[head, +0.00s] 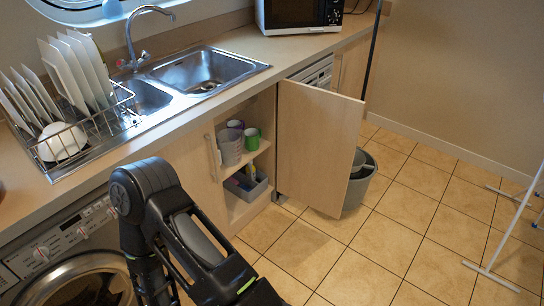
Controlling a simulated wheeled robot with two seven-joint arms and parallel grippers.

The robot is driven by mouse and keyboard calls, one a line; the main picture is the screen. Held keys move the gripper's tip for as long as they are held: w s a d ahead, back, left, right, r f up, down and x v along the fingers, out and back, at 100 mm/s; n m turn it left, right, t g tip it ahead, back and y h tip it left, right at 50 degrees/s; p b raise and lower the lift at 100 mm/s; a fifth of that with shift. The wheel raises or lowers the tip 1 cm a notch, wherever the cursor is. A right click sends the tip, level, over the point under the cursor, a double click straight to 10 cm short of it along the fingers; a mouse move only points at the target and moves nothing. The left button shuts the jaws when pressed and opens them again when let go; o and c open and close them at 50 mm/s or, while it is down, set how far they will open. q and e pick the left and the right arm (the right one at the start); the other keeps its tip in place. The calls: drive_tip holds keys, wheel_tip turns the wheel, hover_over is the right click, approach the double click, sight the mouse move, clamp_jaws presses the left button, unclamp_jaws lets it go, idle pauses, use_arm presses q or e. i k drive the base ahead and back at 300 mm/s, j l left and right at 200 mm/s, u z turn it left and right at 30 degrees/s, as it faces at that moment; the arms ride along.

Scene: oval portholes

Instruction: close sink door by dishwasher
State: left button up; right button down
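The sink cabinet door (318,140) is a light wood panel. It stands wide open, swung out from the cabinet under the sink (205,72). The open cabinet (262,133) shows shelves inside. The white control strip of an appliance, likely the dishwasher (318,72), shows behind the door's top edge; the door hides most of it. One black arm of mine reaches up at the lower left and bends down out of the bottom edge. Its gripper is out of the picture, and no other gripper shows.
Cups (251,138) and a grey box (245,184) sit on the cabinet shelves. A grey bin (359,184) stands on the floor behind the door. A washing machine (70,262) is at lower left. A white rack (508,236) stands at right. The tiled floor between is clear.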

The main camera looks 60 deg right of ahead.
sight(318, 129)
drive_tip(key=k+l, duration=0.15)
drive_tip(key=l, duration=0.6)
drive_tip(key=k+l, duration=0.15)
drive_tip(key=l, duration=0.6)
drive_tip(key=k+l, duration=0.1)
drive_tip(key=l, duration=0.65)
drive_tip(key=k+l, duration=0.15)
drive_tip(key=l, duration=0.6)
drive_tip(key=k+l, duration=0.15)
drive_tip(key=l, duration=0.6)
drive_tip(key=k+l, duration=0.15)
drive_tip(key=l, duration=0.6)
drive_tip(key=k+l, duration=0.1)
drive_tip(key=l, duration=0.65)
drive_tip(key=k+l, duration=0.15)
drive_tip(key=l, duration=0.6)
